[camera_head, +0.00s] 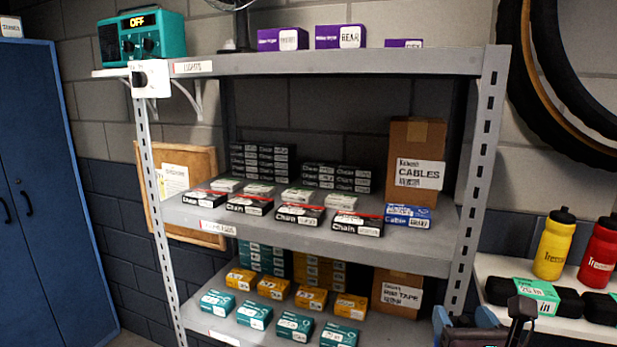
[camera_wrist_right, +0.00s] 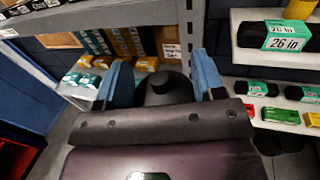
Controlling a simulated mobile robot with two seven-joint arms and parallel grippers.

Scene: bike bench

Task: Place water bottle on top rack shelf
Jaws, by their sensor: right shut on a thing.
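My right gripper (camera_head: 463,318) is at the bottom edge of the head view, in front of the rack's right post. In the right wrist view its blue fingers (camera_wrist_right: 165,82) are shut on a dark object with a rounded black top, which looks like the cap of the water bottle (camera_wrist_right: 165,90). The bottle's body is mostly hidden behind the gripper. The top rack shelf (camera_head: 340,66) is grey and sits well above the gripper in the head view. My left gripper is out of view.
The top shelf holds purple boxes (camera_head: 283,39) with bare room around them. A teal radio (camera_head: 142,36) stands at its left. Chain boxes and a cables carton (camera_head: 416,160) fill the middle shelf. Yellow (camera_head: 554,244) and red (camera_head: 598,254) bottles stand at the right.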

